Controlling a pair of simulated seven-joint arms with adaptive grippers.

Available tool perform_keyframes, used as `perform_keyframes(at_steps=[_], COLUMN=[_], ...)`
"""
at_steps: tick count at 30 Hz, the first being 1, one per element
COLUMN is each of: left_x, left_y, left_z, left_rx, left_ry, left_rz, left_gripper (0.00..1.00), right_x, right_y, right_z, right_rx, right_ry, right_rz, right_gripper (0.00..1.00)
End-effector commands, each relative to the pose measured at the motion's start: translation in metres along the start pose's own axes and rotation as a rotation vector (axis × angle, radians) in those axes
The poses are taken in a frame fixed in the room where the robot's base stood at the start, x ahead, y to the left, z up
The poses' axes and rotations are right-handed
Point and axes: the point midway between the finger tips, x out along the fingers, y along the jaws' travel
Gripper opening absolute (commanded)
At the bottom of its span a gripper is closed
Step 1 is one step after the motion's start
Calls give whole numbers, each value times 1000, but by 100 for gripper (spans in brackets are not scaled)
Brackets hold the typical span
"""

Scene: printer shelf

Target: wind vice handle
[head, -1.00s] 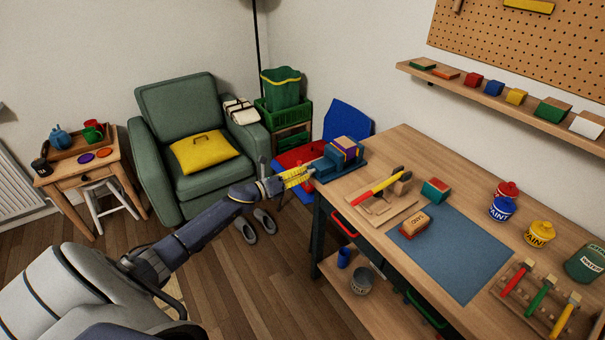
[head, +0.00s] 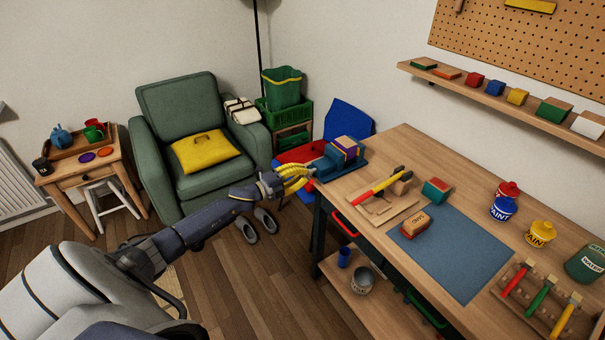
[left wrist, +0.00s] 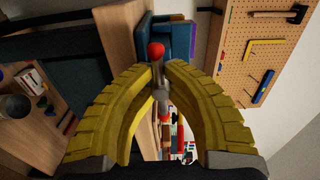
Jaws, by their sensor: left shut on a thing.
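The blue vice (head: 327,167) sits at the left end of the workbench, with a wood and purple block (head: 346,147) in its jaws. My left gripper (head: 306,173) is at the vice's front, its yellow fingers bowed. In the left wrist view, the vice handle (left wrist: 157,71) is a grey metal bar with a red knob at its upper end. My left fingertips (left wrist: 162,84) are closed around this bar, just below the knob. The blue vice body (left wrist: 180,38) shows behind it. The handle's lower part is partly hidden between the fingers. My right gripper is not in view.
A blue and red chair (head: 347,120) stands close behind the vice. The floor left of the bench is mostly clear.

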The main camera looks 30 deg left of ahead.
Motion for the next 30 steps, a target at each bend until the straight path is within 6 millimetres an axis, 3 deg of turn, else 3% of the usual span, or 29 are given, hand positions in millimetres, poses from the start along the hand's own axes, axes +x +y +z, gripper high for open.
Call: perform_keyframes(at_steps=[30], left_x=[1], left_y=[4], left_z=[-1], left_rx=[-963], left_ry=[-2], left_rz=[-7], left_gripper=[0], right_x=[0], right_y=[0], right_z=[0], right_rx=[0], right_ry=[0], right_rz=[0], right_gripper=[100])
